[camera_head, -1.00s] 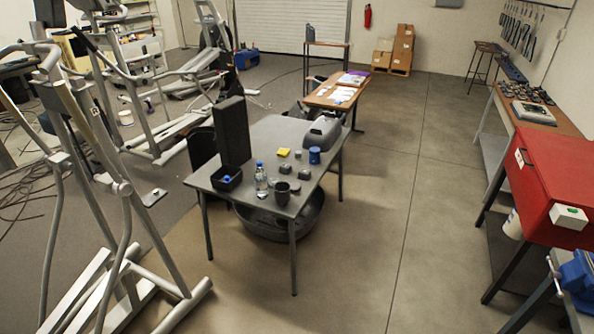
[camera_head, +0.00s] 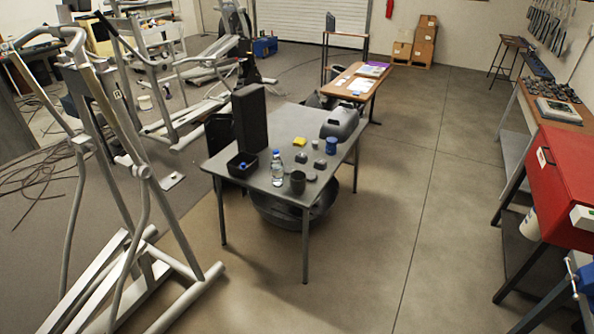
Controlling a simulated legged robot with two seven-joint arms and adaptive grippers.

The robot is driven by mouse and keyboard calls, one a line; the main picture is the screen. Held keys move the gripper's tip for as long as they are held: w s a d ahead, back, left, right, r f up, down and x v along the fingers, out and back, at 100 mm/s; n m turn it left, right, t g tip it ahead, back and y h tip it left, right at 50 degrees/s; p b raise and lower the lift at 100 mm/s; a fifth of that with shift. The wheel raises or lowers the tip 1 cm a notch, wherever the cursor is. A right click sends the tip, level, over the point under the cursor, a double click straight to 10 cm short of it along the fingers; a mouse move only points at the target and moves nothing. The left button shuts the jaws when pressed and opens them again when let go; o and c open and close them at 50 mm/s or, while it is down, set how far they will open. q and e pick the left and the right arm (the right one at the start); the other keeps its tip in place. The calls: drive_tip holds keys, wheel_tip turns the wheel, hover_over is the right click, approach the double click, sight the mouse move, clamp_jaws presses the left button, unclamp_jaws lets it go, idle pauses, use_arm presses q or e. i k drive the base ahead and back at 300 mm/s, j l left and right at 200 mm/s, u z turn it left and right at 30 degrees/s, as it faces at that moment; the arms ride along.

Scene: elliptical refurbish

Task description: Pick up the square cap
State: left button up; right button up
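A grey table (camera_head: 228,167) stands in the middle of the view. Several small dark caps or knobs lie on it, among them one near the middle (camera_head: 301,157) and one nearer the right edge (camera_head: 311,177). They are too small for me to tell which is the square cap. A water bottle (camera_head: 277,170), a dark mug (camera_head: 297,183), a blue cup (camera_head: 331,145), a yellow block (camera_head: 300,141) and a small black bin (camera_head: 242,165) share the tabletop. Neither of my grippers is in view.
Elliptical machines (camera_head: 120,190) fill the left side. A red cabinet (camera_head: 570,185) and a workbench (camera_head: 548,100) line the right side. A dark tub (camera_head: 290,212) sits under the table. The floor (camera_head: 400,200) between table and workbench is clear.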

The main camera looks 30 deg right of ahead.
sight(321, 165)
drive_tip(key=z, duration=1.25)
drive_tip(key=i+l+u, duration=0.4)
drive_tip(key=i+l, duration=0.4)
drive_tip(key=i, duration=0.15)
